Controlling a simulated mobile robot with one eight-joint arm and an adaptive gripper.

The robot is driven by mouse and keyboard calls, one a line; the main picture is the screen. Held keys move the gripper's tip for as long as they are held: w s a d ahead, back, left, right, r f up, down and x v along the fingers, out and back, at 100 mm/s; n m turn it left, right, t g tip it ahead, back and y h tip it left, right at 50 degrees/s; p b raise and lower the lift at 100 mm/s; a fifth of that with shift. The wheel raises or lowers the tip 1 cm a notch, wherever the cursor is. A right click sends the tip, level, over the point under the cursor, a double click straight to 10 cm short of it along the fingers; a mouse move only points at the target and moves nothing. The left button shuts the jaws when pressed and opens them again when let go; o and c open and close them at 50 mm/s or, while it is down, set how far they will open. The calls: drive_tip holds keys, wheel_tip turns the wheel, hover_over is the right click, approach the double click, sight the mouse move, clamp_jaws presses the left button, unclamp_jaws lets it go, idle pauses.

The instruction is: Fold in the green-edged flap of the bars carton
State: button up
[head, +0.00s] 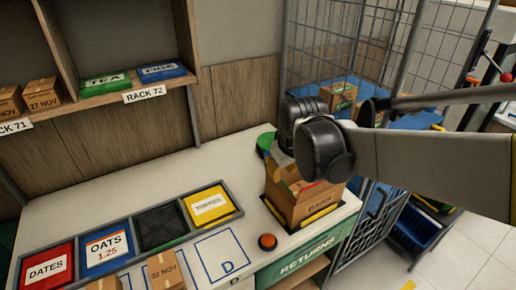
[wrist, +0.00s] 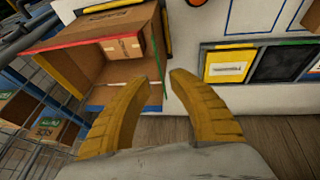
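The bars carton (head: 312,207) stands on the right end of the bench. My wrist and gripper housing hide much of its top in the head view. In the wrist view the open carton (wrist: 92,66) fills the upper left, with red, yellow and green edges showing. The green-edged flap (wrist: 157,50) is a thin, nearly edge-on strip on its right side. My gripper (wrist: 164,77) is open, its two yellow fingers spread and nothing held. The fingertips are close to the green edge, one on each side in the picture; I cannot tell whether they touch.
A red-orange button (head: 267,241) is on the bench left of the carton, and a green disc (head: 265,140) lies behind it. The toffee bin (head: 230,213) and other bins line the left. A wire cage (head: 300,50) stands behind and right. The bench's back middle is clear.

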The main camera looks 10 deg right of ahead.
sight(277, 187)
drive_tip(key=b+x, duration=0.3)
drive_tip(key=x, duration=0.6)
drive_tip(key=shift+w+f, duration=0.15)
drive_tip(key=shift+f, duration=0.1)
clamp_jaws()
